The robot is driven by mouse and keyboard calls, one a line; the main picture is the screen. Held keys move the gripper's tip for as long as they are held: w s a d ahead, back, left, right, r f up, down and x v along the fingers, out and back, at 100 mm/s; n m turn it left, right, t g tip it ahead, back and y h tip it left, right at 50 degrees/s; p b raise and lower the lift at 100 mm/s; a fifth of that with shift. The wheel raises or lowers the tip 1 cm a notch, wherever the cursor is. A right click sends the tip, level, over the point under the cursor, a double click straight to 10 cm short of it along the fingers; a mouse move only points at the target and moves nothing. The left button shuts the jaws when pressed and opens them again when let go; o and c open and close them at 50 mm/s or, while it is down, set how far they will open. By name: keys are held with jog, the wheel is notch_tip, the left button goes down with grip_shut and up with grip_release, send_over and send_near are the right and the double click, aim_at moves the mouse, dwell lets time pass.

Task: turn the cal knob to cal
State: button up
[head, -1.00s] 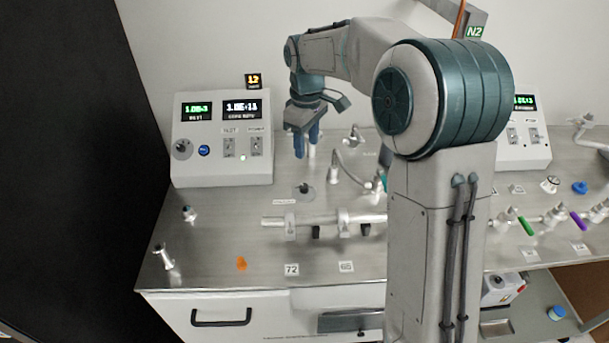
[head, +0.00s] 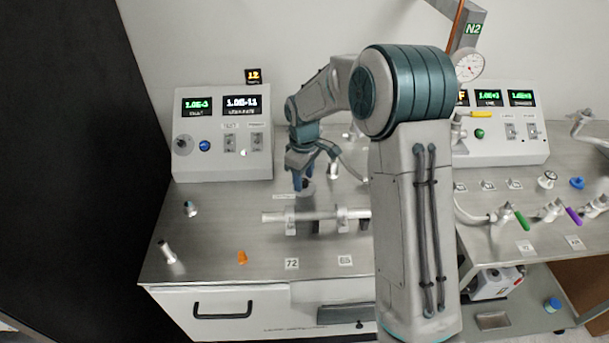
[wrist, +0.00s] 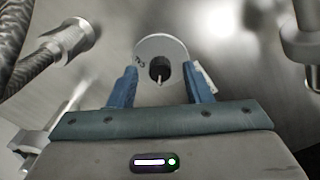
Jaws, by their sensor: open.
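The cal knob seems to be the small dark knob (wrist: 160,69) on a round pale dial plate (wrist: 160,43) set in the bench top. In the wrist view it has a light pointer line toward the bottom of the picture. My gripper (wrist: 162,88) is open, with one blue finger on each side of the knob and a gap on both sides. In the head view my gripper (head: 303,184) points down at the dial and partly hides it. I cannot tell how high the fingertips are, and the dial's lettering is too small to read.
A horizontal metal tube on clamps (head: 316,215) lies just in front of the dial. A bent hose (head: 350,170) and a metal fitting (wrist: 67,38) are close by. A control box with displays (head: 222,135) stands at the back left.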

jog(key=shift+f, duration=0.2)
jog(key=shift+c, duration=0.4)
grip_shut()
